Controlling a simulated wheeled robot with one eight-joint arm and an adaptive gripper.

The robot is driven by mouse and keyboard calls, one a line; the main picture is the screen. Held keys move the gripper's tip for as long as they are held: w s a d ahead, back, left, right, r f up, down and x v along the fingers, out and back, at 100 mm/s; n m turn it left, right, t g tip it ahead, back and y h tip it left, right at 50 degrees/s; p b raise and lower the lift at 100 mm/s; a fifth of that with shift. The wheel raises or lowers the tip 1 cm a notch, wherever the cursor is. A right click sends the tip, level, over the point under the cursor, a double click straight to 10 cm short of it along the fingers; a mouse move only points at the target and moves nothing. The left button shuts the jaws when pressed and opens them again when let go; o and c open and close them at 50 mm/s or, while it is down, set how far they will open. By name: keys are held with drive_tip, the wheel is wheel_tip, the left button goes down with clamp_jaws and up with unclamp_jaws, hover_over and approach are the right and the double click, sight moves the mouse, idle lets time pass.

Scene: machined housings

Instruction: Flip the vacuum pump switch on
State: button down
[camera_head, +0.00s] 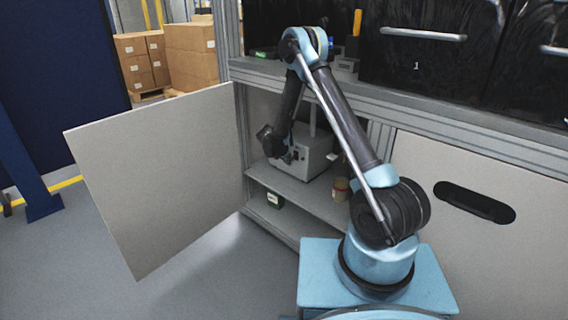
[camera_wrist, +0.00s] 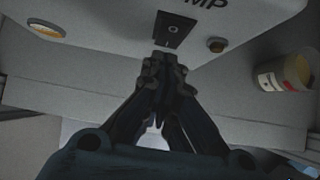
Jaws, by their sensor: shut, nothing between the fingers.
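The vacuum pump (camera_head: 317,157) is a pale grey box on the shelf inside the open cabinet. In the wrist view its front face (camera_wrist: 110,22) fills the top, with part of the lettering "MP" visible. The switch (camera_wrist: 173,31) is a small black plate on that face; its on or off position is too dark to tell. My gripper (camera_wrist: 163,58) is shut and empty, its fingertips just below the switch in the picture. I cannot tell whether they touch it. In the head view my gripper (camera_head: 288,157) is at the pump's front, and the switch is hidden.
A labelled jar (camera_wrist: 285,73) stands at the right, also seen in the head view (camera_head: 341,188). The cabinet door (camera_head: 165,180) stands open at the left.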

drive_tip(key=shift+w+d, duration=0.2)
drive_tip(key=shift+w, duration=0.1)
drive_tip(key=shift+f, duration=0.1)
drive_tip(key=shift+w+d+f, duration=0.1)
drive_tip(key=shift+w+d, duration=0.05)
drive_tip(key=shift+w, duration=0.05)
idle(0.3)
drive_tip(key=shift+r, duration=0.85)
